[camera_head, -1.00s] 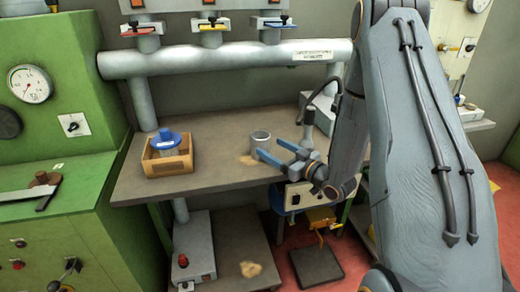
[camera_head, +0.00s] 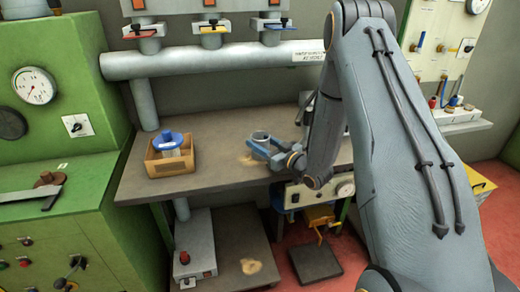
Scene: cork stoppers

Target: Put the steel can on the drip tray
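The steel can (camera_head: 261,136) is a grey, open-topped cylinder standing upright on the brown workbench (camera_head: 222,178). My gripper (camera_head: 262,150) has blue fingers and is at the can, with the fingers spread around its near and right sides. The fingers hide the can's lower part. I cannot tell whether they touch it. A dark, flat square plate (camera_head: 315,262) lies on the red floor below the bench; I cannot tell for sure whether it is the drip tray.
A wooden box (camera_head: 170,166) with a blue-lidded jar (camera_head: 170,140) stands on the bench's left. A large pipe (camera_head: 220,60) runs behind. Green machinery (camera_head: 60,120) stands at left. Below the bench are a grey box (camera_head: 195,245) and a low dark surface (camera_head: 240,245).

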